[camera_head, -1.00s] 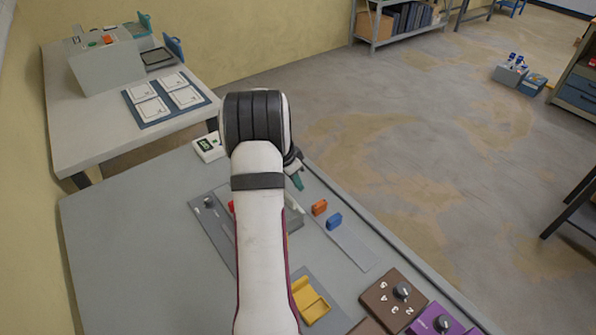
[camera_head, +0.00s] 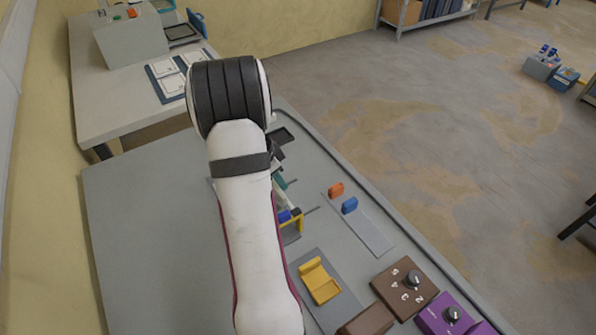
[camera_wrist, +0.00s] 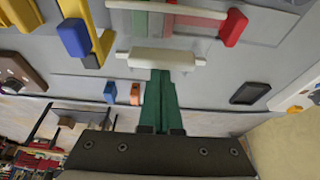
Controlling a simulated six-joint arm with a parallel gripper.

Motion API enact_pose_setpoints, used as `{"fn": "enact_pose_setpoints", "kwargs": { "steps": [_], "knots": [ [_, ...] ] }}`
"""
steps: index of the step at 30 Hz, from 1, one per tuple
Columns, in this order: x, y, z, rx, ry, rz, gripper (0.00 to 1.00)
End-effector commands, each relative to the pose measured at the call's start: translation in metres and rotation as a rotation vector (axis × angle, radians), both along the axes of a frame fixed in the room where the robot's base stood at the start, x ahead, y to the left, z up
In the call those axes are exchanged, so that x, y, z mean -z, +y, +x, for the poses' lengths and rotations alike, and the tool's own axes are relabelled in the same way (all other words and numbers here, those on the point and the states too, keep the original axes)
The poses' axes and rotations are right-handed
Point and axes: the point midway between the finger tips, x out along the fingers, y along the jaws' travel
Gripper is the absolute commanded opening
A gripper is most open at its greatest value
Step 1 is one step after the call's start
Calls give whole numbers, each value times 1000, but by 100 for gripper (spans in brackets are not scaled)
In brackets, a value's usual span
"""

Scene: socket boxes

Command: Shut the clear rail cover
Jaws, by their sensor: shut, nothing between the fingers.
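The rail cover shows in the wrist view as a pale bar (camera_wrist: 162,58), with see-through material between it and the longer white bar above. Coloured strips of green and red lie behind it. In the head view only a pale edge of the cover (camera_head: 283,199) shows; my arm hides most of the rail. My gripper (camera_wrist: 161,74) has its green fingers shut and empty, their tips at the pale bar's near edge. I cannot tell whether they touch it. The gripper (camera_head: 281,184) is partly hidden behind my arm in the head view.
Near the cover are a red block (camera_wrist: 233,27), a blue block (camera_wrist: 73,37) and a yellow frame (camera_wrist: 101,45). Orange (camera_head: 336,189) and blue (camera_head: 349,205) pieces stand on a grey strip. A yellow holder (camera_head: 320,282) and brown knob box (camera_head: 404,283) lie nearer.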

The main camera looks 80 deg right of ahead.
Motion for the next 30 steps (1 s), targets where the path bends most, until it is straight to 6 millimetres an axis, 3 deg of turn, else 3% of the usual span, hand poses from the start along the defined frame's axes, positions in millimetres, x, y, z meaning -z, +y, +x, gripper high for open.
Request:
{"fn": "enact_pose_setpoints", "kwargs": {
  "steps": [14, 20, 24, 30],
  "knots": [
    [1, 8, 8, 2, -2, 2, 0],
    [0, -21, -22, 7, 0, -3, 0],
    [-42, -14, -12, -1, -2, -9, 0],
    [-84, -3, -2, -2, 0, -8, 0]
  ]
}}
